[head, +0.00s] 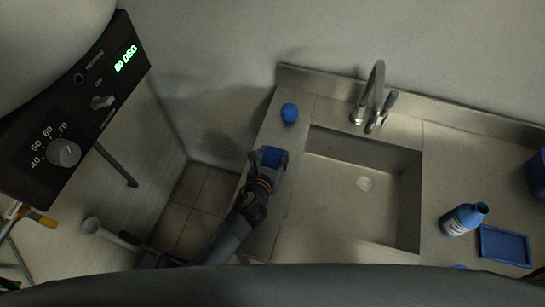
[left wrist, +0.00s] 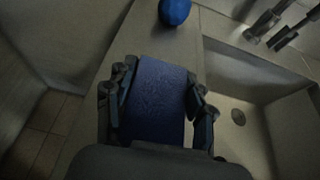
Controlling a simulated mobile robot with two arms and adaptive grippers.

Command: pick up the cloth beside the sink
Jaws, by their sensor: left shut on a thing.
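The blue cloth (head: 272,156) is at the left edge of the sink (head: 363,184), on the narrow strip of counter. My left gripper (head: 268,163) is at the cloth and shut on it. In the left wrist view the cloth (left wrist: 158,98) fills the space between the two fingers of the gripper (left wrist: 158,95). I cannot tell whether the cloth is lifted off the counter. My right gripper is not in view.
A blue round object (head: 289,112) sits on the counter behind the cloth. A faucet (head: 372,98) stands behind the sink. A blue bottle (head: 462,220) and a blue tray (head: 504,245) are on the right counter. A black control panel (head: 75,105) is at left.

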